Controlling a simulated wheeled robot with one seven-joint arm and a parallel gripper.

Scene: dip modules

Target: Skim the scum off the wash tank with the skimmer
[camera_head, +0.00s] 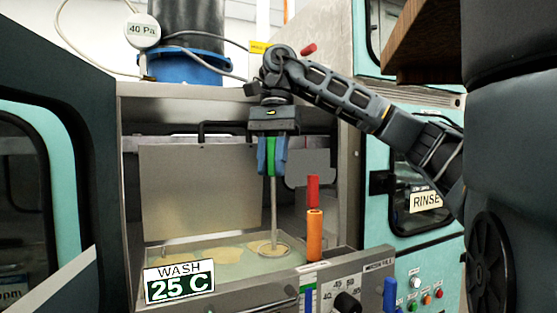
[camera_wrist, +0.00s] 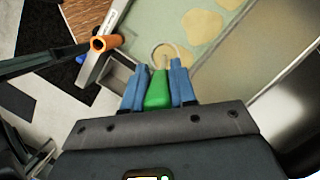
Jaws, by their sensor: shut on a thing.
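The skimmer has a green handle (camera_wrist: 157,90), a thin metal rod (camera_head: 274,208) and a round head (camera_head: 270,248). My gripper (camera_head: 273,172) is shut on the green handle between its blue fingers, also seen in the wrist view (camera_wrist: 158,72). The skimmer hangs upright over the wash tank (camera_head: 330,262), its head at the liquid near the tank's right side. I cannot tell how deep the head sits. Tan scum patches (camera_head: 188,259) float on the pale green liquid left of and around the head. Two more patches show clearly in the wrist view (camera_wrist: 200,26).
An orange tube (camera_head: 314,236) with a red piece (camera_head: 313,190) above it stands at the front right of the tank. A "WASH 25 C" sign (camera_head: 180,282) is on the front. A raised panel (camera_head: 198,192) stands behind the liquid. A "RINSE" unit (camera_head: 425,201) is to the right.

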